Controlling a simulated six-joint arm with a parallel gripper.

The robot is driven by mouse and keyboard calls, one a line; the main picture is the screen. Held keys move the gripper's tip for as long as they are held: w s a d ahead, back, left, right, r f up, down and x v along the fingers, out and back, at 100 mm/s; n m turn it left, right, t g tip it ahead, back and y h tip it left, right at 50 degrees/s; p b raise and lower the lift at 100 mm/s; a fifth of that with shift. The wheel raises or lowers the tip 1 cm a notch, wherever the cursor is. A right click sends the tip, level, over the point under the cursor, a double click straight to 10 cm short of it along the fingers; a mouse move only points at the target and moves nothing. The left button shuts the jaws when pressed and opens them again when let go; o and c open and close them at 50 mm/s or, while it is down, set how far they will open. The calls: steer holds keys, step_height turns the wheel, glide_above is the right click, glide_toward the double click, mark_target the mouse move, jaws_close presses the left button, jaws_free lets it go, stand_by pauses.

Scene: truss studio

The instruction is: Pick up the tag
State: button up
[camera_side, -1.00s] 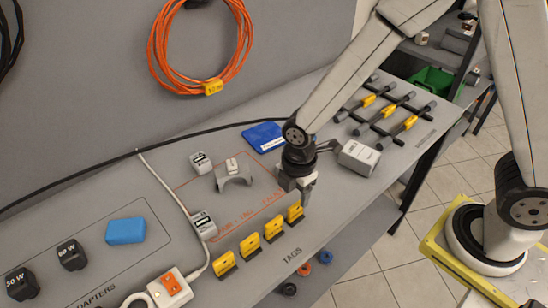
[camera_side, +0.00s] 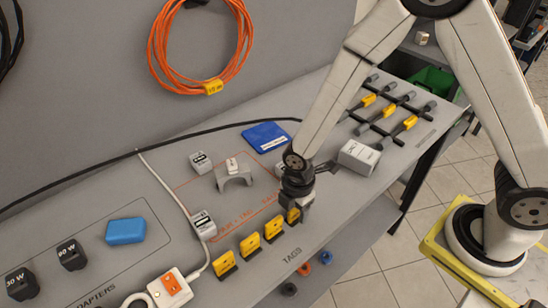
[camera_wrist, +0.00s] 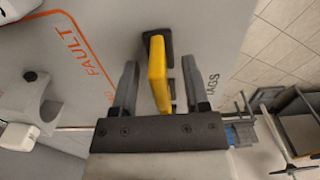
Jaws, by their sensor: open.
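Several yellow tags stand in a row along the bench's front edge, among them a left one (camera_side: 224,264), a middle one (camera_side: 250,246) and another (camera_side: 273,229). The rightmost tag (camera_side: 293,216) is partly hidden by my gripper (camera_side: 300,213). In the wrist view my gripper (camera_wrist: 160,66) is open, with one finger on each side of that yellow tag (camera_wrist: 157,80). The tag stands in a dark holder, and gaps show between it and both fingers.
A grey arched block (camera_side: 234,174), a blue card (camera_side: 265,136) and a white box (camera_side: 358,157) stand behind and right. A rack (camera_side: 388,112) with yellow-marked rods is at the far right. A white cable crosses the bench at left.

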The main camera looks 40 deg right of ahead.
steer(key=shift+f, duration=0.4)
jaws_close()
